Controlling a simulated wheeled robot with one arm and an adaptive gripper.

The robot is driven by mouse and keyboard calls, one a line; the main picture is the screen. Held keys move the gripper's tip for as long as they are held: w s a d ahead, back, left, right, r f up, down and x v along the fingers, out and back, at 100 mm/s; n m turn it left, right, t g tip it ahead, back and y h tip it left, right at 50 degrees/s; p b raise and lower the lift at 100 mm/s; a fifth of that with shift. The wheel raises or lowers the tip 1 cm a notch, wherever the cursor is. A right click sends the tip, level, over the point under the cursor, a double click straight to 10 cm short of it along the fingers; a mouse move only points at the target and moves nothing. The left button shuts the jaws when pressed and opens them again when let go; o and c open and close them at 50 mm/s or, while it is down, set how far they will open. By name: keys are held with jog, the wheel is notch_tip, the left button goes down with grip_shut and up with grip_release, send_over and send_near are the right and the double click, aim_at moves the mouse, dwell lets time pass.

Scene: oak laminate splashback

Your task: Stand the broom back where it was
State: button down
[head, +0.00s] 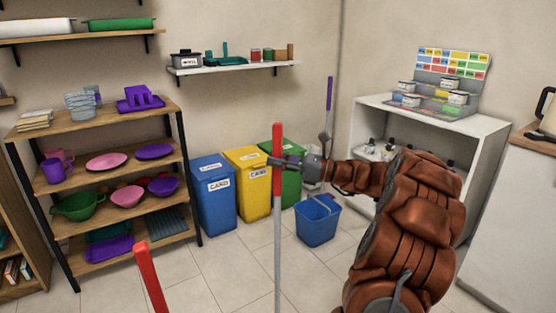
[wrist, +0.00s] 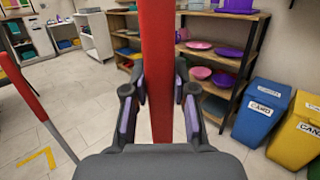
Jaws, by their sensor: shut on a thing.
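A long upright pole with a red top (head: 277,145) and grey shaft stands in the middle of the head view. My gripper (head: 285,162) is shut on its red part. In the wrist view the red handle (wrist: 158,60) runs between the two fingers of my gripper (wrist: 159,98). The pole's lower end is out of view, so I cannot see a broom head. A second red-topped pole (head: 150,278) is at the lower left, apart from the held one. It also shows tilted at the left of the wrist view (wrist: 22,88).
A blue bucket (head: 318,222) with a purple pole (head: 329,95) stands behind my gripper. Blue (head: 214,195), yellow (head: 250,190) and green bins line the wall. A shelf unit (head: 105,185) stands left, a white cabinet (head: 440,122) right. A yellow floor mark (wrist: 40,158) lies near the second pole.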

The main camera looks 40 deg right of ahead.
jog(key=shift+f, duration=0.35)
dwell(0.3)
jog(key=c, duration=0.9)
grip_release()
jog(key=shift+f, duration=0.1)
jog(key=shift+o, duration=0.2)
jog(key=shift+s+f, duration=0.1)
